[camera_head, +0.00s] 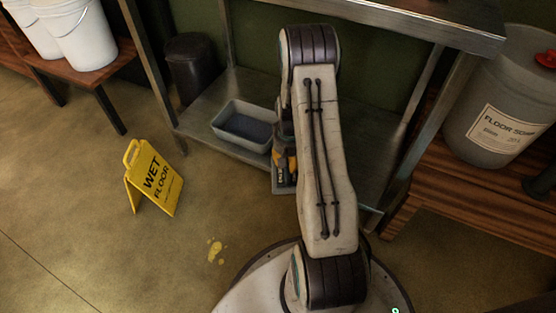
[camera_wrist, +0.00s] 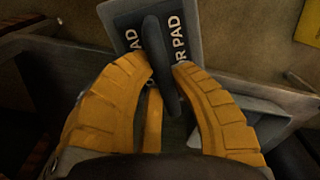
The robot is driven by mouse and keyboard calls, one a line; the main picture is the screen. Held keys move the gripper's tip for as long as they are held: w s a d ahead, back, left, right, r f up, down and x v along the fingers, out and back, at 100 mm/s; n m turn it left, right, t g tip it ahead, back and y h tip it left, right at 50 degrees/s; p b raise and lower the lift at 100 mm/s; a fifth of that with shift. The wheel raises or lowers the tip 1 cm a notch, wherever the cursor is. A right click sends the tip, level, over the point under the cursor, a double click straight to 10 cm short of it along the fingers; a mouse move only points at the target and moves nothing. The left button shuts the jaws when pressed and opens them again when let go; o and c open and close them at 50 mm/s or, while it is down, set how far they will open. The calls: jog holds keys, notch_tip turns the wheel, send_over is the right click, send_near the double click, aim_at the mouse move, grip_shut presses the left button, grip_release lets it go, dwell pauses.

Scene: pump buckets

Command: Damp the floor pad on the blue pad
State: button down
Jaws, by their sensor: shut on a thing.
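My gripper (camera_head: 287,163) is shut on the dark upright handle of the floor pad (camera_head: 281,190), in front of the low metal shelf. In the wrist view my gripper's yellow fingers (camera_wrist: 168,68) close on both sides of the handle, and the grey floor pad (camera_wrist: 196,22) shows its white lettering beyond them, partly covered by the handle. A grey tub (camera_head: 226,133) with a dark blue-grey inside stands on the shelf, just left of my gripper. I cannot tell whether that inside is the blue pad or liquid.
A yellow wet-floor sign (camera_head: 155,180) stands on the floor at left, with a small yellow spill (camera_head: 215,250) nearer. A black bin (camera_head: 190,68) is behind. Metal shelf posts flank the tub. A floor soap drum (camera_head: 497,105) sits on a wooden bench at right.

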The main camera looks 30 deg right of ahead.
jog(key=f, duration=0.1)
jog(key=d+f+m+b, duration=0.1)
jog(key=f+m, duration=0.1)
jog(key=f, duration=0.1)
jog(key=shift+d+f+b, duration=0.1)
jog(key=shift+d+b, duration=0.2)
jog(key=shift+b, duration=0.05)
jog(key=m, duration=0.1)
jog(key=w+m, duration=0.1)
jog(key=m, duration=0.2)
jog(key=shift+w+d+f, duration=0.1)
jog(key=shift+w+d, duration=0.05)
jog(key=shift+d, duration=0.2)
jog(key=m, duration=0.1)
jog(key=w+m, duration=0.1)
jog(key=m, duration=0.1)
jog(key=d+m, duration=0.1)
jog(key=m, duration=0.1)
jog(key=shift+w+t, duration=0.3)
jog(key=shift+w, duration=0.05)
jog(key=m, duration=0.3)
jog(key=shift+w+d, duration=0.2)
jog(key=shift+w, duration=0.15)
jog(key=shift+w+d+m, duration=0.1)
jog(key=shift+w+m, duration=0.1)
jog(key=shift+m, duration=1.5)
jog(key=shift+w, duration=0.1)
